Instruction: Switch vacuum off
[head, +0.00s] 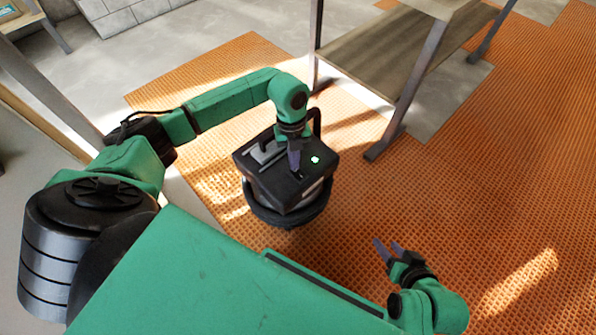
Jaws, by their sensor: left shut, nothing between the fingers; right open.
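The vacuum (318,187) is a black boxy unit on a round black base, standing on the orange mat near the middle of the head view. A small bright green-white spot (315,160) shows on its top. My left gripper (296,174) points down at the vacuum's top, shut and empty, its tips at or just above the surface; I cannot tell whether they touch. The gripper and wrist hide part of the top. My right gripper (385,247) is open and empty, low over the mat, right of and nearer than the vacuum.
Orange textured matting (480,190) covers much of the floor, with wide free room at the right. A table-like frame with a grey-brown shelf (385,55) and metal legs stands behind the vacuum. Pale grey boxes or blocks (125,14) lie at the back left.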

